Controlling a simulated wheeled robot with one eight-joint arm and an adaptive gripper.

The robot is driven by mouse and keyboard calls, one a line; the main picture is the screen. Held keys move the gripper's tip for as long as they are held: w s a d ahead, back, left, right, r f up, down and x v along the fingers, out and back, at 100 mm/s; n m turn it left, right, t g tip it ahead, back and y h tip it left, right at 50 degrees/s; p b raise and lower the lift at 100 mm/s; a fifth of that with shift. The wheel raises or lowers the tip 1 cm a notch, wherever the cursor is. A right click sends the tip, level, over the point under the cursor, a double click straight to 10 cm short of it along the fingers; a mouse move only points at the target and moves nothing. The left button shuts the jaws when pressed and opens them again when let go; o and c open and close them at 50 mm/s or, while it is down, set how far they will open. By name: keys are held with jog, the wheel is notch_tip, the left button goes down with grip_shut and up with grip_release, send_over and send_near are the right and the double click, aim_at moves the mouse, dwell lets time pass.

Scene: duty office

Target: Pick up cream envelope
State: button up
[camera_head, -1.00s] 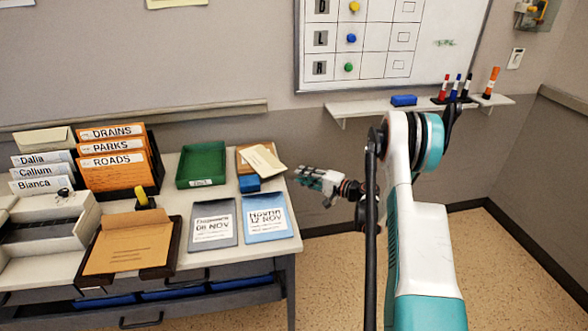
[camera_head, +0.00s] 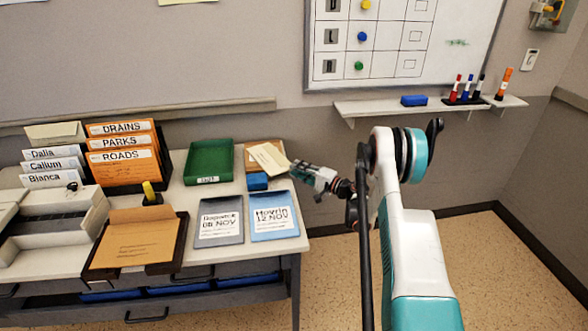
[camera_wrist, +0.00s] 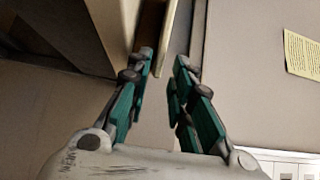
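A cream envelope (camera_head: 268,158) lies tilted on a small brown holder (camera_head: 251,151) at the table's back right, its right end sticking out toward the table edge. My gripper (camera_head: 297,168) is just right of that end, pointing left at it. In the wrist view my gripper (camera_wrist: 164,60) has its two teal fingers apart. A thin cream edge (camera_wrist: 169,38), seemingly the envelope's, shows beyond and between the fingertips. I cannot tell whether a finger touches it. Another cream envelope (camera_head: 54,133) stands at the back left, behind the name cards.
A blue block (camera_head: 257,182) sits just in front of the envelope. A green tray (camera_head: 209,162) is left of it. Grey (camera_head: 219,222) and blue (camera_head: 274,216) date trays lie in front. The wall is behind; the floor at right is clear.

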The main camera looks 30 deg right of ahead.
jog(key=shift+w+a, duration=0.35)
jog(key=shift+w, duration=0.25)
grip_shut()
notch_tip(320, 180, up, 2)
jog(key=shift+r+p, duration=0.25)
jog(key=shift+p, duration=0.2)
